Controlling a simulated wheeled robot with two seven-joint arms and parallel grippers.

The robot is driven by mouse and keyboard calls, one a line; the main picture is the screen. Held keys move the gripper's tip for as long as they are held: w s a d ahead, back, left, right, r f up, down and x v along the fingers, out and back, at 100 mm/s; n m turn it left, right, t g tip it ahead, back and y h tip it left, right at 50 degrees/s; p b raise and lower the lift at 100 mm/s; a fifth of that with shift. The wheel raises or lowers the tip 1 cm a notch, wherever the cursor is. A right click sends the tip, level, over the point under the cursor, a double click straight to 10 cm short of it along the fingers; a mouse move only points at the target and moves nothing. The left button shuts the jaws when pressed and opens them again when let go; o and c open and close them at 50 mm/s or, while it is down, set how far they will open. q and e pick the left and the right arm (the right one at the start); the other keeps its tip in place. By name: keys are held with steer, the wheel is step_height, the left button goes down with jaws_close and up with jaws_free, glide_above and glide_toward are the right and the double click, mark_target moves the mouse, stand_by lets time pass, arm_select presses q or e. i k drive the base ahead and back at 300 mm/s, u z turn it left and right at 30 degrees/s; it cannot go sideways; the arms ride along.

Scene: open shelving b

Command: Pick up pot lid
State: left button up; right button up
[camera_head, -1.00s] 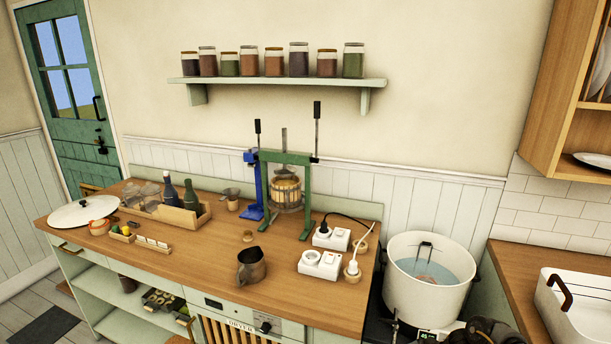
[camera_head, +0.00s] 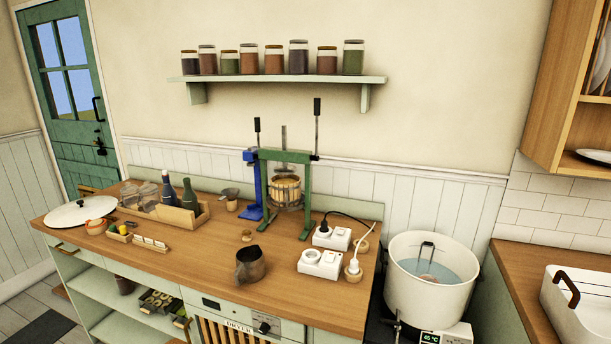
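The pot lid (camera_head: 80,212) is a wide, pale, shallow disc with a small dark knob. It lies on the far left end of the wooden counter (camera_head: 205,265), its edge close to the counter's left and front edges. A large white pot (camera_head: 420,290) stands at the right, uncovered, with bluish water and something pinkish in it. Neither of my grippers is in view, so whether they are open or shut is not shown.
A green press (camera_head: 285,156), metal jug (camera_head: 250,265) and white sockets (camera_head: 322,263) stand further right.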

mark_target(75, 213)
steer(key=z, duration=0.5)
steer(key=k, duration=0.5)
steer(key=u, duration=1.8)
steer(key=i, duration=1)
steer(key=u, duration=0.55)
